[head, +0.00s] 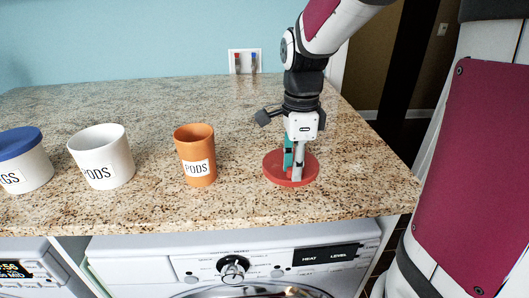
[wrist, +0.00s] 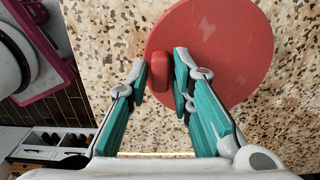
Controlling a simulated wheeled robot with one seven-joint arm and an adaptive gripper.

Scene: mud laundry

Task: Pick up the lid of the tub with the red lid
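The red lid (head: 277,171) is a flat round disc low over the granite counter, towards its right end. I cannot tell whether it rests on the counter. In the wrist view the lid (wrist: 225,40) shows large, with a small red knob (wrist: 159,72) near its left side. My gripper (head: 293,172) points down over the lid. In the wrist view its two fingertips (wrist: 160,78) stand either side of the knob, with narrow gaps. The orange tub (head: 195,145) marked PODS stands left of the lid and has no lid on.
An open white tub (head: 101,157) and a white tub with a blue lid (head: 20,144) stand further left. The counter (head: 160,104) behind them is clear. A washing machine (head: 200,265) is below the front edge. A wall box with taps (head: 245,62) is at the back.

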